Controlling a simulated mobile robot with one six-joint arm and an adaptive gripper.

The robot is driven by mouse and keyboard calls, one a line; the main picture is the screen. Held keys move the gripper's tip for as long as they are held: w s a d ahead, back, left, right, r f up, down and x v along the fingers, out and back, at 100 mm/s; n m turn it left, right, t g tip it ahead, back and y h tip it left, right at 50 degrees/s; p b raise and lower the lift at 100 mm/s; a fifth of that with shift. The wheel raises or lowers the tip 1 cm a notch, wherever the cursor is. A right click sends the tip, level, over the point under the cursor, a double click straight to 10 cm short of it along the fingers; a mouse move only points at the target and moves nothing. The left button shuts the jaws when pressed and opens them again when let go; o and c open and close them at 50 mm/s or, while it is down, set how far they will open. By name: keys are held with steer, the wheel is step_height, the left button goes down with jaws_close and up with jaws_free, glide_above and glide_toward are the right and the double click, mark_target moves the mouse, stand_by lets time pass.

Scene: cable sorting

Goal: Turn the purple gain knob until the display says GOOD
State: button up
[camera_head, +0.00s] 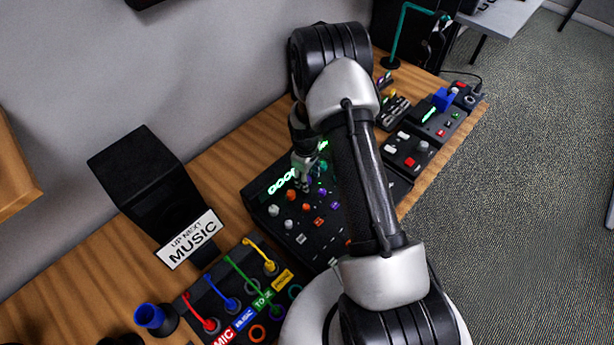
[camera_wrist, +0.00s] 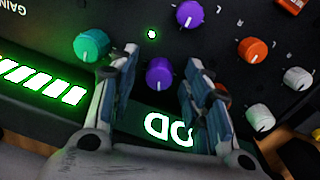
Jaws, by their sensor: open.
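My gripper (camera_wrist: 161,56) is open over the mixer console (camera_head: 258,199), pointing down. In the wrist view a purple knob (camera_wrist: 160,75) in the row nearest the display lies between the two fingers, with a gap on both sides. In the head view my gripper (camera_head: 304,182) hides that knob. The display (camera_head: 283,181) glows with large letters that look like part of GOOD, partly covered by the gripper. In the wrist view the display (camera_wrist: 168,129) shows upside-down letters O and D between the fingers. Another purple knob (camera_wrist: 188,13) sits in the row beyond.
A teal knob (camera_wrist: 91,45) is close beside one finger; an orange knob (camera_wrist: 213,95) and white knobs (camera_wrist: 260,117) are beside the other. Green meter bars (camera_wrist: 42,84) glow. A cable panel (camera_head: 213,290), MUSIC sign (camera_head: 189,240) and other control boxes (camera_head: 409,150) flank the console.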

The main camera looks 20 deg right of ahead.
step_height(320, 180, up, 12)
steer(key=shift+s+a, duration=0.15)
steer(key=shift+a, duration=0.1)
stand_by(0.4)
stand_by(0.3)
steer(key=s+a+r+m+t, duration=0.1)
steer(key=s+a+r, duration=0.25)
steer(key=r, duration=0.65)
steer(key=s+a+r+m+t, duration=0.15)
steer(key=s+r, duration=0.25)
steer(key=r, duration=0.7)
steer(key=s+a+r+m+t, duration=0.1)
steer(key=s+r, duration=0.3)
steer(key=s, duration=0.5)
steer(key=s+a+r+m+t, duration=0.1)
steer(key=s+a+r+m, duration=0.2)
steer(key=s, duration=0.7)
steer(key=shift+a+r, duration=0.35)
